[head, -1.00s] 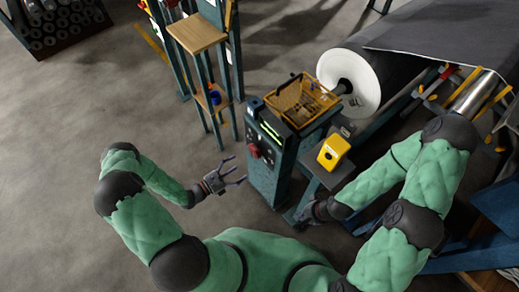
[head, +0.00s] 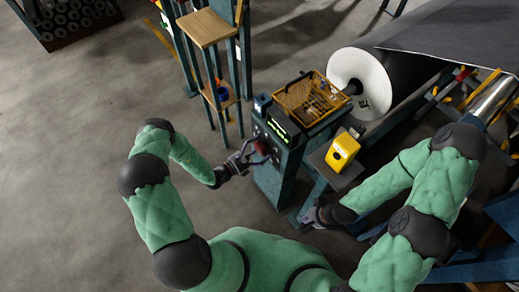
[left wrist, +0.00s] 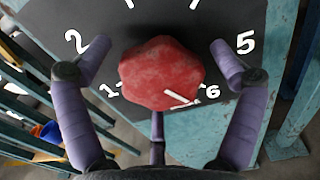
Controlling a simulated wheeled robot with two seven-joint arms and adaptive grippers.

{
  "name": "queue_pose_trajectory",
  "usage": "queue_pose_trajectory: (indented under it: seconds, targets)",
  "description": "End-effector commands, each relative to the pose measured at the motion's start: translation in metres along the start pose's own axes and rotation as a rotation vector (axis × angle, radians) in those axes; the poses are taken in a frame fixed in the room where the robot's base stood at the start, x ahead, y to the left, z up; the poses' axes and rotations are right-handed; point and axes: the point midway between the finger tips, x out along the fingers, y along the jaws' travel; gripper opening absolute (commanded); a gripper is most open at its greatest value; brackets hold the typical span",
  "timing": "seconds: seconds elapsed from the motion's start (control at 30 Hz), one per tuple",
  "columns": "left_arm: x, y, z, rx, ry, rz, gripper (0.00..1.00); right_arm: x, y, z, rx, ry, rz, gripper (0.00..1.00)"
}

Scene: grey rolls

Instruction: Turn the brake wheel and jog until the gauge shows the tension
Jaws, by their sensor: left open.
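A red, many-sided knob (left wrist: 162,72) sits on a dark dial plate (left wrist: 235,20) with white numbers. A white mark on the knob points down and right, close to the 6. My left gripper (head: 247,156) is open at the front of the blue console (head: 270,185). In the left wrist view its purple fingers (left wrist: 160,48) stand left, right and below the knob, with visible gaps at the sides. A lit green display (head: 277,130) is on the console top, too small to read. My right gripper (head: 310,215) hangs low beside the console; its fingers are unclear.
A yellow basket (head: 322,88) stands on the console top. A yellow box with a button (head: 342,152) is to its right, near a large white-ended roll (head: 355,65). A wooden-topped stand (head: 207,27) is behind my left gripper.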

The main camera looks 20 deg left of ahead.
Motion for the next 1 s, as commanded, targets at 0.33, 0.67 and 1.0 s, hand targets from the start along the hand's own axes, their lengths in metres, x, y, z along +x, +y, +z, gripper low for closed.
queue_pose_trajectory:
  seconds: [0.33,0.67,1.0]
  targets:
    - [0.0009,-0.0001,0.0002,0.000,0.000,0.000,0.71,0.0000,0.0000,0.0000,0.000,0.000,0.000,0.00]
    - [0.0010,-0.0001,0.0008,-0.002,-0.001,-0.001,0.37,-0.0002,-0.0001,0.0000,0.000,0.000,0.000,0.00]
    - [0.0012,0.0001,0.0021,-0.116,-0.001,-0.002,0.37,-0.0041,-0.0014,0.0001,0.000,0.000,0.000,0.00]
